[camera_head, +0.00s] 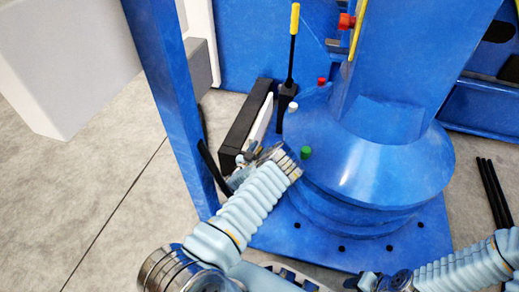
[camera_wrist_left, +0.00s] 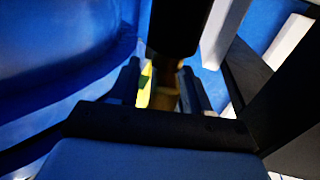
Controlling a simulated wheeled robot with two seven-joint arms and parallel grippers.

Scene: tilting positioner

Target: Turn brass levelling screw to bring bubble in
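My left gripper (camera_head: 243,166) is low beside the blue pedestal, next to a black box, and shows only in part behind my arm. In the left wrist view, its two dark fingers (camera_wrist_left: 162,88) stand apart. A brownish, brass-coloured piece (camera_wrist_left: 166,100), which looks like the levelling screw, shows between them, with a visible gap on its left side. A yellow-green patch (camera_wrist_left: 144,84) shows in that gap; I cannot tell whether it is the level vial. No bubble can be made out.
The blue pedestal (camera_head: 370,160) carries white, red and green knobs (camera_head: 305,152) on its rim. A yellow-handled lever (camera_head: 293,45) stands behind the black box (camera_head: 244,125). A blue post (camera_head: 170,90) rises close left of my left arm.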

